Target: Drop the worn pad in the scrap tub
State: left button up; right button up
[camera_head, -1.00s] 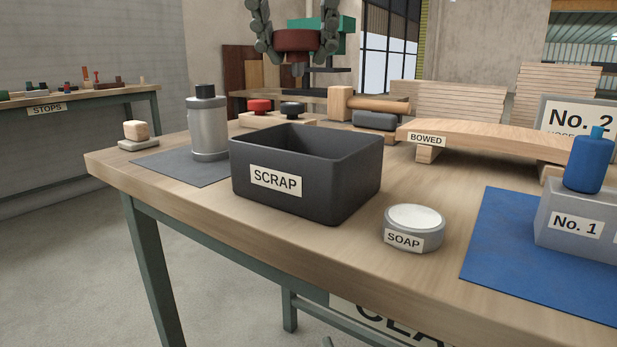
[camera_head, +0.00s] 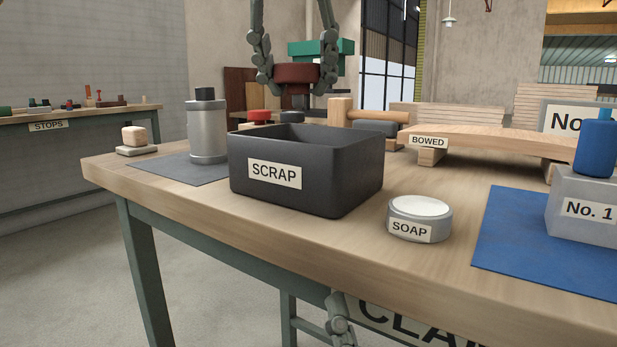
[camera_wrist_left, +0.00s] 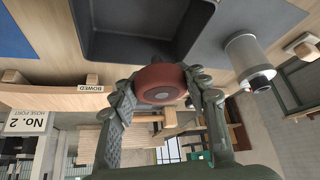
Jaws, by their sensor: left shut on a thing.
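The worn pad is a dark red round disc (camera_head: 297,75) with a darker stub below it. My left gripper (camera_head: 297,82) hangs from the top of the head view, shut on the pad with a finger on each side. The scrap tub (camera_head: 335,190) is a dark grey open box labelled SCRAP on the bench. The pad is held above the tub's far side in the head view. In the left wrist view the pad (camera_wrist_left: 160,85) overlaps the edge of the tub (camera_wrist_left: 140,48). Part of my right gripper (camera_head: 340,322) shows low, below the bench edge.
A grey canister (camera_head: 208,130) stands left of the tub and a soap tin (camera_head: 419,218) right of it. A BOWED board (camera_head: 480,142), a wooden mallet (camera_head: 340,110) and red and black knobs are behind. A blue mat (camera_head: 500,240) lies at right.

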dwell(0.3)
pick_arm(q)
jog(key=o, duration=1.6)
jog(key=v, duration=1.2)
jog(key=shift+w, duration=0.1)
